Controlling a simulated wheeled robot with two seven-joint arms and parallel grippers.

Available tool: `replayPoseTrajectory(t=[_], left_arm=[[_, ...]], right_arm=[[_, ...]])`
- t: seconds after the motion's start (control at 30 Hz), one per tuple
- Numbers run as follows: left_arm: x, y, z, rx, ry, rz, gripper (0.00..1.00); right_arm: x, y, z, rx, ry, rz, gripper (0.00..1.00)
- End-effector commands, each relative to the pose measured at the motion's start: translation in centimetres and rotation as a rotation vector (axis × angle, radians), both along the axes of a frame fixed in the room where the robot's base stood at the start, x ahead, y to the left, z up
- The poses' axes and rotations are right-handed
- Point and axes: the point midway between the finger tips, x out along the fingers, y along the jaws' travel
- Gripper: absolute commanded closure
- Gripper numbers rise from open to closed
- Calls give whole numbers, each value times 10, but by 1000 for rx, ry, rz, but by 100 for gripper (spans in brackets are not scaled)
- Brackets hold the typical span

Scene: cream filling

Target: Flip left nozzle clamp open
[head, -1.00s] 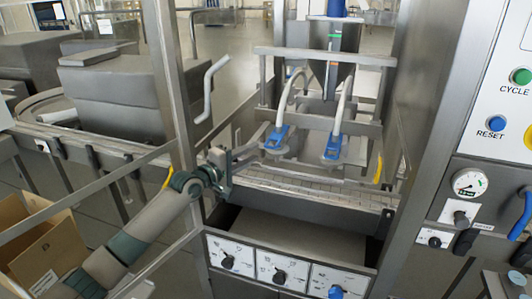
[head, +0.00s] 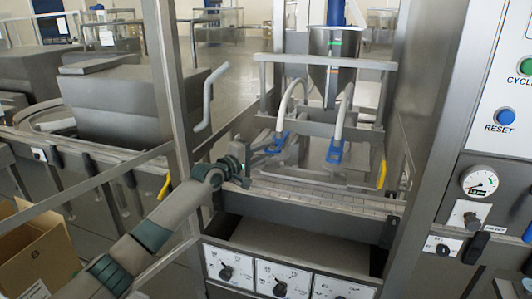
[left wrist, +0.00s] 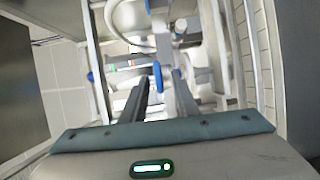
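The left nozzle clamp (head: 277,143) is a small blue piece at the lower end of the left white hose, above the conveyor. The right nozzle clamp (head: 334,152) is a similar blue piece under the right hose. My left gripper (head: 256,154) is just left of the left clamp; its fingers are small and partly hidden in the head view. In the left wrist view, its two dark fingers (left wrist: 160,88) stand apart. A blue part (left wrist: 157,77) shows in line with the gap between them; I cannot tell whether they touch it. My right gripper is not in view.
A steel post (head: 168,90) and a bent grey crank handle (head: 207,97) stand close to my left arm. The conveyor (head: 320,197) runs below the nozzles. A control panel (head: 490,130) is on the right, and a cardboard box (head: 38,252) is at the lower left.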

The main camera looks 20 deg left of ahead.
Motion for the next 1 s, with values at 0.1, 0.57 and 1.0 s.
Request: replayPoseTrajectory(t=[0.1, 0.57, 1.0], left_arm=[[0, 0, 0, 0, 0, 0, 87], [0, 0, -2, 0, 2, 0, 100], [-1, 0, -3, 1, 6, 0, 100]], right_arm=[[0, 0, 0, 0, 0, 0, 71], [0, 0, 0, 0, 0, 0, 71], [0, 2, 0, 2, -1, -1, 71]])
